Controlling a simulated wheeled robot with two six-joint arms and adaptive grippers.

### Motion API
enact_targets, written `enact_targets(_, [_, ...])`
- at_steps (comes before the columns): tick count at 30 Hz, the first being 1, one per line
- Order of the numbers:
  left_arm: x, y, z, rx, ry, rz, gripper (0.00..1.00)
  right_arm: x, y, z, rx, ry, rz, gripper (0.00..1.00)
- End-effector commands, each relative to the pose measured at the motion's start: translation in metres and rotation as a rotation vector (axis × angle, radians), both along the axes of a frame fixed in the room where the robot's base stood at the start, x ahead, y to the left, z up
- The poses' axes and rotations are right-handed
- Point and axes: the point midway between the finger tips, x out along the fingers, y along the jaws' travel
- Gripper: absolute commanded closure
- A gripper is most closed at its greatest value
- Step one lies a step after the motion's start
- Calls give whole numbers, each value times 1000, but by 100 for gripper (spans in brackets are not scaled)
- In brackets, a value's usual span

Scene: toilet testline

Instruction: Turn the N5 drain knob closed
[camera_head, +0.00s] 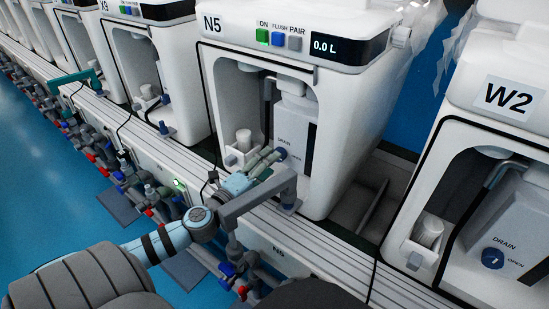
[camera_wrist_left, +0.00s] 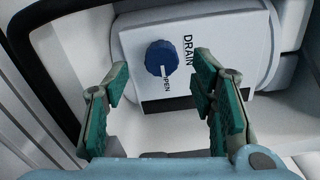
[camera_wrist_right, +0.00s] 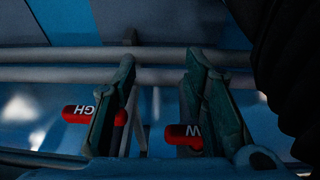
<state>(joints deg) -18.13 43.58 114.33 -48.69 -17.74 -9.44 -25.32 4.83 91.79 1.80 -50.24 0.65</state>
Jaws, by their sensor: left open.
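The N5 unit (camera_head: 228,22) is a white housing with a recessed bay. Its blue round drain knob (camera_head: 281,154) sits on a grey panel marked DRAIN, partly hidden by my gripper in the head view. In the left wrist view the knob (camera_wrist_left: 161,57) shows whole, its white mark pointing to the word OPEN. My left gripper (camera_head: 266,162) reaches into the bay's front. Its green-padded fingers (camera_wrist_left: 160,90) are apart, the knob lying beyond and between them, apparently untouched. My right gripper (camera_wrist_right: 160,68) has its fingers apart with nothing between them.
The W2 unit (camera_head: 508,97) stands at right with its own blue knob (camera_head: 493,258). A ribbed ledge (camera_head: 335,258) runs along the front. Pipes and red handles (camera_wrist_right: 183,135) lie near my right gripper.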

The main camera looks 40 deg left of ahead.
Motion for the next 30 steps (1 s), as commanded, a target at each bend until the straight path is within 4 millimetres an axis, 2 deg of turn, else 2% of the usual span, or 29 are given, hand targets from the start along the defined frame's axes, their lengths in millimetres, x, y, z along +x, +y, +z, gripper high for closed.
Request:
enact_targets(2, [16,-1,7,-9,-8,1,49,-4,-1,-6,3,-2,-10,60])
enact_targets(9, [35,1,4,-2,-2,1,49,-15,-4,-29,8,-23,-34,60])
enact_targets(20, [39,0,1,-1,-2,0,49,-18,-5,-35,9,-30,-40,60])
enact_targets(27, [39,0,1,-1,-2,0,87,-18,-5,-35,9,-30,-39,60])
enact_targets(29, [39,0,1,-1,-2,0,97,-18,-5,-35,9,-30,-39,60])
enact_targets(30, [39,-3,2,-3,-2,-1,97,-18,-5,-35,10,-30,-40,60])
